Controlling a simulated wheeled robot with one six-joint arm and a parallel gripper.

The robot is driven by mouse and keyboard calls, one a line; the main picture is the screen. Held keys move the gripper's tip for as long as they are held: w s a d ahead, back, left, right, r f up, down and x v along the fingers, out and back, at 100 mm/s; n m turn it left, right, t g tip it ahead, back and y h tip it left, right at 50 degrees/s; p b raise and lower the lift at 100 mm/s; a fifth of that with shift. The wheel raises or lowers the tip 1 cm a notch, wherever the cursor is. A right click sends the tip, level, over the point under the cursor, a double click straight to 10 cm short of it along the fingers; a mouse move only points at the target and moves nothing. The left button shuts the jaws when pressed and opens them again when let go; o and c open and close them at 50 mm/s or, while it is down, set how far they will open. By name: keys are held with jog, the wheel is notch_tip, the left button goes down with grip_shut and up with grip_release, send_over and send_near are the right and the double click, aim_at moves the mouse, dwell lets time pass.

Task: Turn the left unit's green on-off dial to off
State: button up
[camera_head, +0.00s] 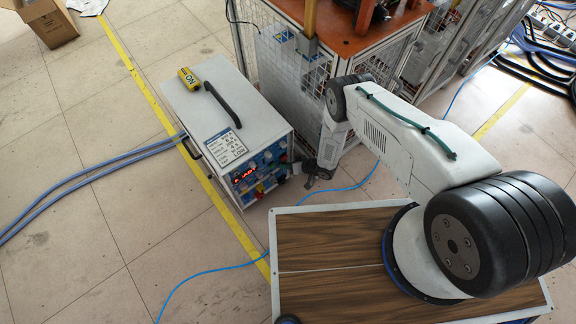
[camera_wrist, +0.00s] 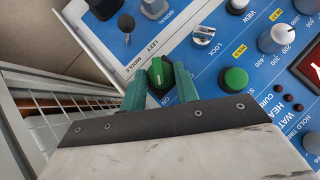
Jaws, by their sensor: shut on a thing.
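The heater unit (camera_head: 215,90) is a white box on the floor with a blue front panel (camera_head: 258,176) full of knobs. In the wrist view, the green dial (camera_wrist: 156,71) sits on the blue panel between the two teal fingers of my gripper (camera_wrist: 160,78). The fingers are shut on it, one on each side. A light mark shows on the dial's face; its exact setting is hard to read. Lettering by the dial is partly hidden by the fingers. In the head view my gripper (camera_head: 303,166) is at the panel's right side, and the dial is too small to make out.
A round green knob (camera_wrist: 233,79) is right of the fingers, with a silver switch (camera_wrist: 203,36) above. A wire-mesh cage (camera_head: 290,60) stands close behind the unit. A yellow device (camera_head: 189,78) and black handle (camera_head: 222,105) are on top. Blue hoses (camera_head: 90,180) lie left.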

jog(key=shift+s+a+r+n+t+h, duration=0.15)
jog(key=shift+n+t+h, duration=0.15)
jog(key=shift+h, duration=0.3)
jog(key=shift+a+f+n+t+h, duration=0.1)
jog(key=shift+n+t+h, duration=0.1)
jog(key=shift+n+h, duration=0.3)
jog(key=h, duration=0.1)
jog(key=n+t+h, duration=0.1)
jog(key=t+h, duration=0.1)
jog(key=shift+s+a+n, duration=0.2)
jog(key=shift+a+n, duration=0.05)
jog(key=shift+n, duration=0.15)
jog(key=shift+s+a+n+t+h, duration=0.1)
jog(key=shift+a+n+t+h, duration=0.05)
jog(key=shift+n+t+h, duration=0.9)
jog(key=shift+a+n+t+h, duration=0.15)
jog(key=shift+n+t+h, duration=0.4)
jog(key=shift+t+h, duration=0.5)
jog(key=shift+h, duration=0.3)
jog(key=o, duration=1)
jog(key=shift+c, duration=0.2)
jog(key=v, duration=0.7)
jog(key=shift+s, duration=0.4)
